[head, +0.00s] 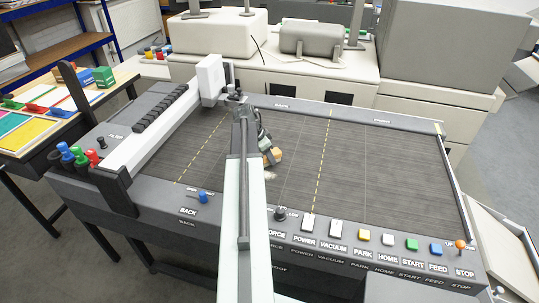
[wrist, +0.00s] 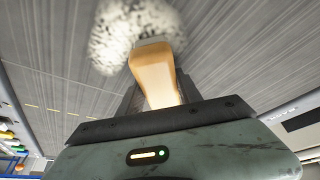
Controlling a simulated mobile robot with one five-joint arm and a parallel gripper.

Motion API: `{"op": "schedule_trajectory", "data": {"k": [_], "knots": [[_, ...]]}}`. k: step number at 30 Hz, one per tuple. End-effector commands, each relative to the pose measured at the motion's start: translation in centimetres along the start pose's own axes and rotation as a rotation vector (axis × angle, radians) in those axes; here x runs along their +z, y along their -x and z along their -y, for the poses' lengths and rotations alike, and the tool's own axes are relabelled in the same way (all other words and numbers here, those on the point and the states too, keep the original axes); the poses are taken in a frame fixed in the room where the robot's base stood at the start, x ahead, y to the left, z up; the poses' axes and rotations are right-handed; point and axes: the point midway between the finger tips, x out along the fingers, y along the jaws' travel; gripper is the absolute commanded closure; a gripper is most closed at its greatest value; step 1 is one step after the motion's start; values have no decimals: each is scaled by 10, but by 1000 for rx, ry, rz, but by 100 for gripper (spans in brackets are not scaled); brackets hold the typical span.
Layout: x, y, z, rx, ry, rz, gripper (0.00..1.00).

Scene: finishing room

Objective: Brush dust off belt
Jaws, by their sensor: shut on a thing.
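My gripper (head: 264,148) is over the middle of the dark grey belt (head: 390,160), between the two yellow dashed lines. It is shut on an orange-tan wooden brush handle (wrist: 155,75), which also shows in the head view (head: 276,156). In the wrist view the handle lies between the dark fingers. Beyond its end is a blurred, pale speckled mass (wrist: 122,32); I cannot tell whether it is bristles, dust or both. The arm hides part of the belt, and I cannot tell whether the brush touches it.
A white gantry beam (head: 150,135) crosses the machine's left side. Several coloured buttons (head: 387,240) line the front edge. Coloured markers (head: 75,155) stand at the left corner. The belt's right part is clear. Beige machines (head: 440,60) stand behind.

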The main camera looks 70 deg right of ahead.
Motion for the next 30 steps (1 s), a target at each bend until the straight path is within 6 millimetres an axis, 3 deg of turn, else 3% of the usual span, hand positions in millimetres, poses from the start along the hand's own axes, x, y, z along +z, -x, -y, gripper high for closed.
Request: {"op": "schedule_trajectory", "data": {"k": [22, 30], "knots": [[36, 13, -38, 0, 1, -2, 100], [40, 14, -42, 2, 1, 1, 100]]}}
